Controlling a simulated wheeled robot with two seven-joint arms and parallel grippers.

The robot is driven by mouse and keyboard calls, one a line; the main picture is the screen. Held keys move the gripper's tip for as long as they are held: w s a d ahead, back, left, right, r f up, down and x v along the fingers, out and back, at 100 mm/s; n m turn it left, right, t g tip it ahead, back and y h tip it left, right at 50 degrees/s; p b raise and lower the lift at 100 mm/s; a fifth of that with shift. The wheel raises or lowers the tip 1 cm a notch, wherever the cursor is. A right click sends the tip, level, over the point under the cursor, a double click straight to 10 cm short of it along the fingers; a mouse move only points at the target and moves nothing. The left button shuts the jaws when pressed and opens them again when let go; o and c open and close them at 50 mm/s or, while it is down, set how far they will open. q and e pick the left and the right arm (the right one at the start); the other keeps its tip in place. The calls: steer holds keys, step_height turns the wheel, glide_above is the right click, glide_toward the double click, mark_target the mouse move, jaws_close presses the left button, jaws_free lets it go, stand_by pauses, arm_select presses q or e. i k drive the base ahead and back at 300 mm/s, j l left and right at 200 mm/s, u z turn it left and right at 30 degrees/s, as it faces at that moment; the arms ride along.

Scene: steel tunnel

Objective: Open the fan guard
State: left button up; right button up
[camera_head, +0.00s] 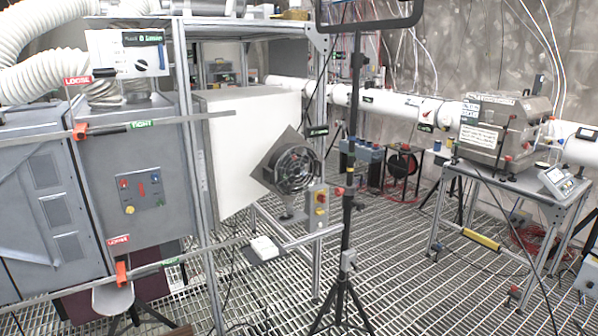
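A round dark fan (287,171) sits in the camera_head view, a little left of the middle. It is mounted on a grey plate (261,165) turned like a diamond, at the right side of a large white box (243,124). A dark ring, apparently the guard (317,168), curves around the fan's right side. At this size I cannot tell whether it is latched or where its hinge is. Neither of my grippers is in view.
A small control box with a red and a yellow button (317,208) is right below the fan. A black tripod stand (350,205) rises just right of it. Grey cabinets (135,170) fill the left. Open grating floor (400,250) lies between the tripod and the right-hand bench (525,184).

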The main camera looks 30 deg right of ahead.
mark_target(316, 161)
steer(key=i+l, duration=0.3)
steer(key=i, duration=0.15)
steer(key=i+l+z, duration=0.1)
steer(key=i+l, duration=0.55)
steer(key=i, duration=0.25)
steer(key=i+l, duration=0.25)
steer(key=i, duration=0.25)
steer(key=k+l+z, duration=0.05)
